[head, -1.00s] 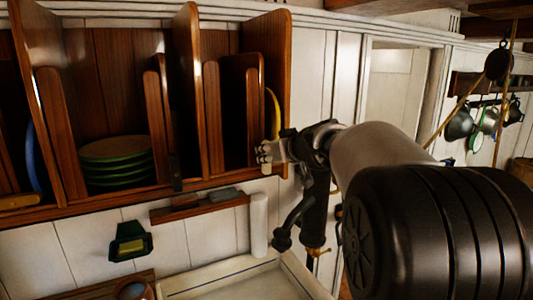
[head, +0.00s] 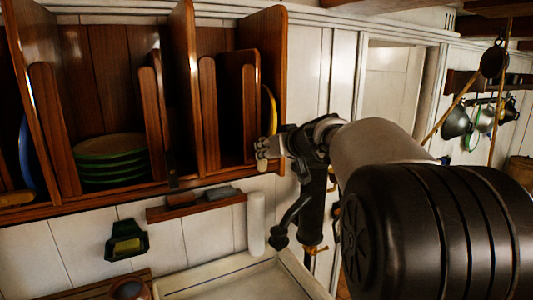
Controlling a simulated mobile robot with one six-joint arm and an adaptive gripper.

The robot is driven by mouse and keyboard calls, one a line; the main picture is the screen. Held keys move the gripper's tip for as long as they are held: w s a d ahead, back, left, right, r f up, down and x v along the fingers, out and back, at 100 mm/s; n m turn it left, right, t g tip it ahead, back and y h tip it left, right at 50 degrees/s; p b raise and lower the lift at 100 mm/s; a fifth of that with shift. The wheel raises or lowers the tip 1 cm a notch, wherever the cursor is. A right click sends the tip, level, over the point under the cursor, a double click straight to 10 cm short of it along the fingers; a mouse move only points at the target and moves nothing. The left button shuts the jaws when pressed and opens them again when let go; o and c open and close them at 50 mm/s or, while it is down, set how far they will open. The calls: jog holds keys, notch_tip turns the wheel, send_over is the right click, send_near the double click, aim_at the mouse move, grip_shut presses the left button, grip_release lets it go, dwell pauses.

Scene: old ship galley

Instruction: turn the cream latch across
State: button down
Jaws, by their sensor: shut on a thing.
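My gripper (head: 264,153) is at the lower right corner of the wooden plate rack, at the end of my arm that reaches in from the right. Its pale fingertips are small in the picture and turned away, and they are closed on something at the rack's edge. The cream latch does not stand out from the pale fingertips. It appears to be at the fingertips, mostly hidden by them, and its angle cannot be read.
The wooden rack (head: 188,90) holds green-rimmed plates (head: 110,147). Below are a small shelf (head: 197,208), a white roll (head: 256,222) and a pale sink (head: 222,278). A dark pump (head: 311,210) stands under my wrist. Pans (head: 457,122) hang far right.

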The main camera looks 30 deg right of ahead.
jog(key=m+t+y+b, duration=0.1)
jog(key=m+y+b, duration=0.1)
jog(key=m+b, duration=0.1)
jog(key=d+f+m+t+y+b, duration=0.1)
jog(key=m+y+b, duration=0.1)
jog(key=m+b, duration=0.2)
jog(key=f+m+t+y+b, duration=0.1)
jog(key=m+y+b, duration=0.1)
jog(key=m+b, duration=0.2)
jog(key=shift+d+m+y, duration=0.3)
jog(key=shift+d+m, duration=0.1)
jog(key=shift+m, duration=0.5)
jog(key=shift+b, duration=0.3)
jog(key=c, duration=1.7)
grip_release()
jog(key=v, duration=1.2)
jog(key=shift+a, duration=0.1)
